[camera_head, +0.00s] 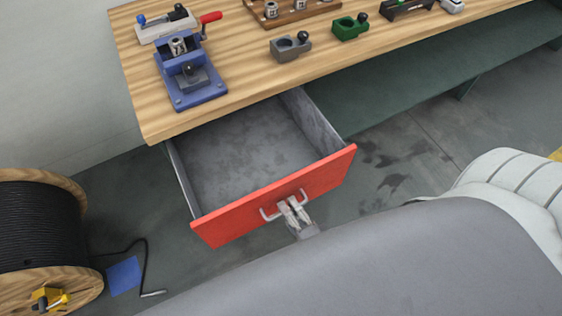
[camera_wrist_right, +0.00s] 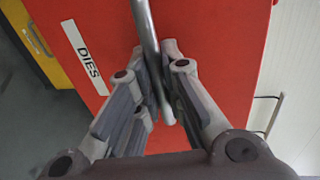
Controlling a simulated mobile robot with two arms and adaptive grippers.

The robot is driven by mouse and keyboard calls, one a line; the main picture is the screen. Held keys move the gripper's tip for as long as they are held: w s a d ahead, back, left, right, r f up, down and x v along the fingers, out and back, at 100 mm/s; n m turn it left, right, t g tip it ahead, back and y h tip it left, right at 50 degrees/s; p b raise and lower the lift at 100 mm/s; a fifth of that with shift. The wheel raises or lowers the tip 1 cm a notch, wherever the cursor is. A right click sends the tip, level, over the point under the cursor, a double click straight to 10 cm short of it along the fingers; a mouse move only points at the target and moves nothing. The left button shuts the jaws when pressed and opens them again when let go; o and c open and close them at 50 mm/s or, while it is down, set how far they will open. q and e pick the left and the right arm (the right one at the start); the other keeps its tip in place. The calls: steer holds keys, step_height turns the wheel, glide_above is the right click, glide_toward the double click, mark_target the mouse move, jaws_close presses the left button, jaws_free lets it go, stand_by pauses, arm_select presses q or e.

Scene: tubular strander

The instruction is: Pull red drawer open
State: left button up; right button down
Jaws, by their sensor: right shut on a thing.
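The red drawer (camera_head: 245,212) is pulled out from under the wooden workbench, and its grey inside looks empty. Its red front also fills much of the right wrist view (camera_wrist_right: 215,40), with a white label reading DIES (camera_wrist_right: 84,56). My right gripper (camera_head: 291,208) is at the middle of the drawer front, shut on the metal bar handle (camera_head: 266,214). In the right wrist view the handle (camera_wrist_right: 146,35) runs between the two fingers (camera_wrist_right: 163,95). My left gripper is not in view.
The wooden bench top (camera_head: 240,75) carries a blue vise-like device (camera_head: 190,85), a grey holder (camera_head: 290,46) and a green holder (camera_head: 350,27). A cable spool (camera_head: 40,225) stands on the floor at the left, near a blue sheet (camera_head: 124,276). Floor right of the drawer is clear.

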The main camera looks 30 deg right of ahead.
steer(key=shift+f+v, duration=0.2)
steer(key=shift+v, duration=0.8)
steer(key=c, duration=1.5)
jaws_free()
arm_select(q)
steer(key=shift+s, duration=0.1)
arm_select(e)
steer(key=v, duration=1.2)
